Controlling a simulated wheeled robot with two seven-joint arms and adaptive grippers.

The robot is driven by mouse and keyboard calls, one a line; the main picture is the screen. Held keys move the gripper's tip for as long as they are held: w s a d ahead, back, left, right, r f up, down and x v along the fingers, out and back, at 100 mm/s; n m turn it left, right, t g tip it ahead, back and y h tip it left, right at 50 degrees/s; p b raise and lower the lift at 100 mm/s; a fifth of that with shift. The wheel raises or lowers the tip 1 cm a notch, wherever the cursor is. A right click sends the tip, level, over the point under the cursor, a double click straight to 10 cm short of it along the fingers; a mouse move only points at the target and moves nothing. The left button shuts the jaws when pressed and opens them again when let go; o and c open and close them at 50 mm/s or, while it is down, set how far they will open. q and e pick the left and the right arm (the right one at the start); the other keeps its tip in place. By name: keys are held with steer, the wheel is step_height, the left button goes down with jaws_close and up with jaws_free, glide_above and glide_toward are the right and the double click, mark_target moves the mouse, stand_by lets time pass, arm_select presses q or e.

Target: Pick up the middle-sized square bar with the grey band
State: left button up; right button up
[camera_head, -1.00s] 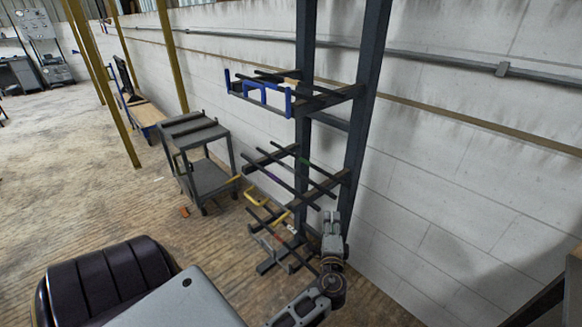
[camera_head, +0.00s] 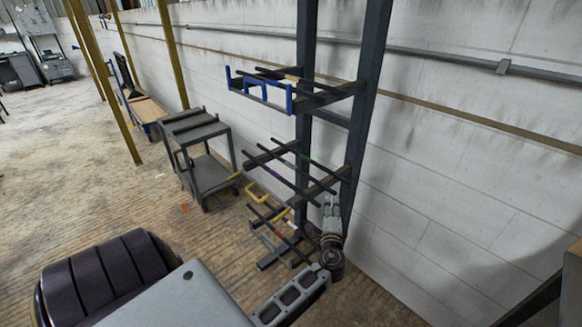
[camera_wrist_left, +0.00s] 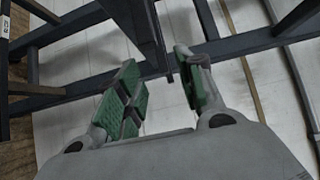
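Dark bars lie across the arms of a tall dark rack (camera_head: 309,150) on several levels. I cannot make out a grey band on any bar, so I cannot tell which is the middle-sized square one. My left gripper (camera_head: 331,204) is beside the rack's lower right, just below the middle level. In the left wrist view its green-padded fingers (camera_wrist_left: 166,86) are apart, with dark rack parts beyond them and nothing clearly held. My right gripper is not in view.
A grey cart (camera_head: 205,160) stands left of the rack. A block wall (camera_head: 460,150) is close behind. The floor at left is largely clear.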

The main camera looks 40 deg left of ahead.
mark_target(331, 191)
arm_select(q)
steer(key=x, duration=0.2)
steer(key=shift+w+a, duration=0.2)
steer(key=shift+w, duration=0.1)
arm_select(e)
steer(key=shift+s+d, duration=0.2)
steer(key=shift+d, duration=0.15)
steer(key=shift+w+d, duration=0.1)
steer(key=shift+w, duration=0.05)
arm_select(q)
steer(key=shift+p+x, duration=0.4)
steer(key=shift+x, duration=1.9)
steer(key=shift+w+a, duration=0.2)
steer(key=shift+w, duration=0.05)
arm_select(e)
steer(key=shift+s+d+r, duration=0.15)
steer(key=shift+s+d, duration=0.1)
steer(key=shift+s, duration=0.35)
arm_select(q)
steer(key=shift+r, duration=0.1)
